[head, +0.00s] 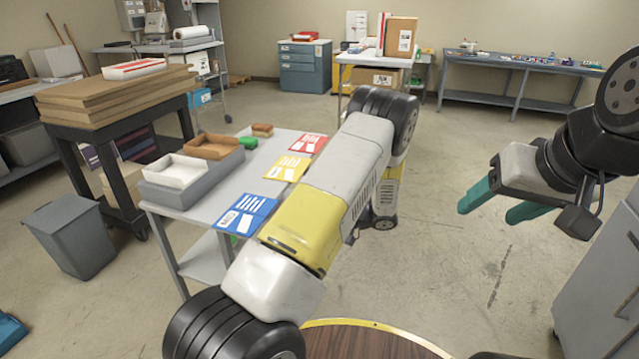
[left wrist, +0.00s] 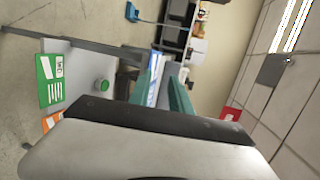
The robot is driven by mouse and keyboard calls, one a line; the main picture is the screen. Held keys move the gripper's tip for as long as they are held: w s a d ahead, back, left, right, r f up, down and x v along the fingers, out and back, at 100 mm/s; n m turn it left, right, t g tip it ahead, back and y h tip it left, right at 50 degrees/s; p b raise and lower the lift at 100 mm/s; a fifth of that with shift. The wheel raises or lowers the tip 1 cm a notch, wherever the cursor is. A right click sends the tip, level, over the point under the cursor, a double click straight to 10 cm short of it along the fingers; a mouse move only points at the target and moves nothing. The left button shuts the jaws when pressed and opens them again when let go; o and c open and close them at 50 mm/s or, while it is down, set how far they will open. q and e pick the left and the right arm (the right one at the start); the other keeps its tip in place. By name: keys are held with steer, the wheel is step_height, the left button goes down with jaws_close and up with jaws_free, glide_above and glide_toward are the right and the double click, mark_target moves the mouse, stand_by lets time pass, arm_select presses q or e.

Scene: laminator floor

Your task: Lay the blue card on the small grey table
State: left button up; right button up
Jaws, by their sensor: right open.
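The blue card (head: 247,213) has white print and shows over the near right corner of the grey table (head: 205,213) in the head view. A bit of green shows just below it. In the left wrist view the blue card (left wrist: 154,66) appears nearly edge-on between the teal fingers of my left gripper (left wrist: 163,85), which seems shut on it, above table height. My left arm hides that gripper in the head view. A green card (left wrist: 50,80) and part of an orange card (left wrist: 52,121) lie on the table. My right gripper (head: 488,205) is open and empty, at the right.
A yellow card (head: 288,167) and red card (head: 307,143) lie along the table's right edge. Grey and brown trays (head: 190,190) stand at its left. A grey bin (head: 72,238) and board cart (head: 115,95) are beyond. A round brown top (head: 370,342) is at the bottom.

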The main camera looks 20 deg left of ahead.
arm_select(q)
steer(key=s+d+r+t+h, duration=0.4)
steer(key=s+r+h, duration=0.4)
steer(key=s+r, duration=0.3)
steer(key=s+d+r+m+t+h, duration=0.1)
steer(key=s+d+r+t+h, duration=0.3)
steer(key=s+r+h, duration=0.5)
step_height(320, 180, up, 9)
steer(key=s+d, duration=0.2)
steer(key=shift+s+d, duration=0.25)
steer(key=shift+d, duration=0.1)
